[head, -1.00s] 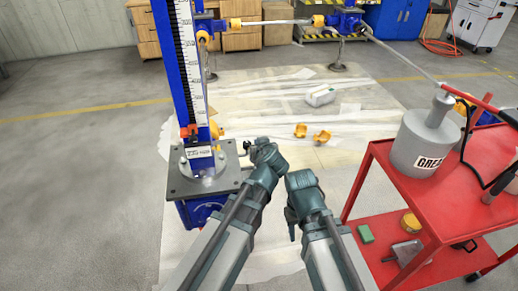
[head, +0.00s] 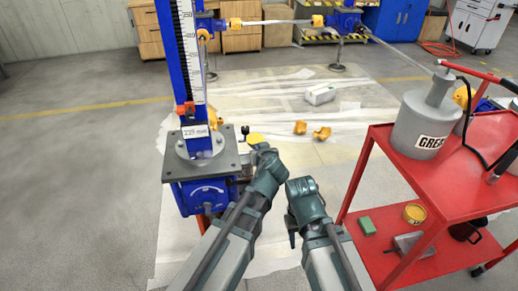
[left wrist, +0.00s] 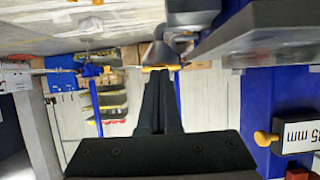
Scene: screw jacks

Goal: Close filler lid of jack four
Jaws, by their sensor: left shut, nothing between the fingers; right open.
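The near jack has a blue column (head: 183,75), a grey flange plate (head: 180,168) and a blue gearbox (head: 195,195). A label (head: 195,132) reads about 235 mm; whether this is jack four I cannot tell. A small yellow cap (head: 254,137), apparently the filler lid, shows beside the plate's right side. My left gripper (head: 257,150) is shut and empty just below the cap. In the left wrist view its fingers (left wrist: 160,90) point at a dark grey cone with a yellow rim (left wrist: 160,68); contact is unclear. My right gripper (head: 292,236) is open, its fingertips poorly visible.
A red cart (head: 470,160) with a grease pot (head: 425,130) stands at right. Orange parts (head: 321,133) and a white container (head: 320,95) lie on the floor sheet. A second jack (head: 345,20) stands at the back, linked by a shaft.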

